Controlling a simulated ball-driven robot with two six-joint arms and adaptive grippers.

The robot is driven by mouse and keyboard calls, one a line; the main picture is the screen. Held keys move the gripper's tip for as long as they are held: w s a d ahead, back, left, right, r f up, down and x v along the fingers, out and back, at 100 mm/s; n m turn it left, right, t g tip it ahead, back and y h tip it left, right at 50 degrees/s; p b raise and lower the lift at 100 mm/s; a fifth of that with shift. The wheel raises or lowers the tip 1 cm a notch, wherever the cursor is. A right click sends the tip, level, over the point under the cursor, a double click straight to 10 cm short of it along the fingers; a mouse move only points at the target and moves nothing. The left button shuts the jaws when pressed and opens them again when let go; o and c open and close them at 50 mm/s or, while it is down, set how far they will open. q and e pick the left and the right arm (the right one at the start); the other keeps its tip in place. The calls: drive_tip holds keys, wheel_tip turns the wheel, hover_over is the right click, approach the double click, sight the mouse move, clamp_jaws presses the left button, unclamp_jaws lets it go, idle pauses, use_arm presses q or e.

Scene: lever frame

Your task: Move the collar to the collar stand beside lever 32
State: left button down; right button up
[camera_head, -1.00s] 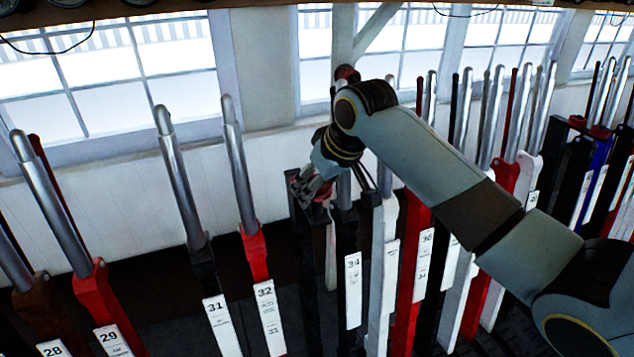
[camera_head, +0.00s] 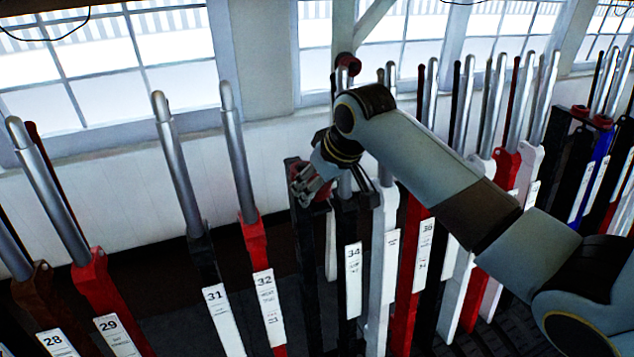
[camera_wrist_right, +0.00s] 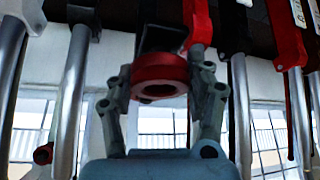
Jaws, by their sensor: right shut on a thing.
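My right gripper (camera_head: 309,190) is shut on the collar, a thick red ring with a round hole. The right wrist view shows the collar (camera_wrist_right: 160,72) between the two fingers of my right gripper (camera_wrist_right: 162,84). In the head view the collar is mostly hidden by the fingers. Lever 32 (camera_head: 252,233), red with a silver handle, stands left of my gripper. A black post (camera_head: 305,250) stands between lever 32 and lever 34 (camera_head: 347,225), just below my gripper. I cannot tell whether it is the collar stand, or whether the collar touches it. My left gripper is not in view.
Levers 31 (camera_head: 195,245) and 29 (camera_head: 88,285) stand further left. White lever (camera_head: 384,235) and red lever 36 (camera_head: 412,255) stand close on the right, under my right arm. Another red ring (camera_head: 350,63) shows high behind my wrist. Windows line the wall behind.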

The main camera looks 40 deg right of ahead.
drive_tip(key=shift+f, duration=0.55)
drive_tip(key=o, duration=1.3)
drive_tip(key=shift+o, duration=0.2)
